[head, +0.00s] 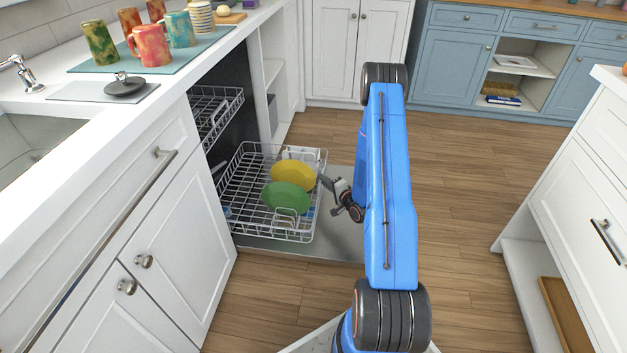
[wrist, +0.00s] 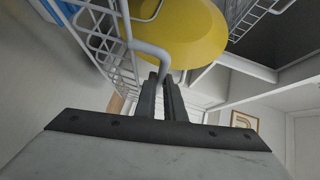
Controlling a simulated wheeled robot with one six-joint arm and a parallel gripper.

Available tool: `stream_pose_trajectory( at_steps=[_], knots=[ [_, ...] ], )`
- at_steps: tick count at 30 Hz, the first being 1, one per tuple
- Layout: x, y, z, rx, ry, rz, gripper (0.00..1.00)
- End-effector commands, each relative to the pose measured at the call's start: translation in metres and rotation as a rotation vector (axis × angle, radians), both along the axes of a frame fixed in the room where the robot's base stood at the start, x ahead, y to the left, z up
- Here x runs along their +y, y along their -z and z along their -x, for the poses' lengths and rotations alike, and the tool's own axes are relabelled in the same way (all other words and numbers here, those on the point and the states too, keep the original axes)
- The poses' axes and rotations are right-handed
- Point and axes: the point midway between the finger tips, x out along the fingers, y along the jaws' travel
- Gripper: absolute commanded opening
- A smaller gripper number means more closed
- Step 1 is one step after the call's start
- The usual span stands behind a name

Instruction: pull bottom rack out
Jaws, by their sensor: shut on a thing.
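The bottom rack (head: 232,214) is a white wire basket. It sits partly out of the dishwasher, above the lowered grey door (head: 345,240). It holds a yellow plate (head: 294,176) and a green plate (head: 287,197) standing on edge. My gripper (head: 328,184) is at the rack's right-hand front edge. In the wrist view my gripper (wrist: 163,88) is shut on a thick grey wire of the rack (wrist: 152,52), with the yellow plate (wrist: 185,35) just beyond it. My blue arm hides part of the floor and the door's right side.
The upper rack (head: 213,112) is inside the dishwasher. White cabinets (head: 150,235) stand at the left, and a white island (head: 590,180) stands at the right. Several mugs, including a red one (head: 151,47), stand on the left counter. Open wooden floor (head: 470,170) lies right of my arm.

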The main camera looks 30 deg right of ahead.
Motion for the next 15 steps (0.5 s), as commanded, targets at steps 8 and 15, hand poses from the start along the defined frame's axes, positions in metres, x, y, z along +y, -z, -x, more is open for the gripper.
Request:
stream_pose_trajectory(
  at_steps=[8,15],
  knots=[
    [-0.016,0.001,0.014,0.002,0.0,-0.001,0.0],
    [-0.02,0.001,0.017,0.002,0.0,-0.001,0.0]
  ],
)
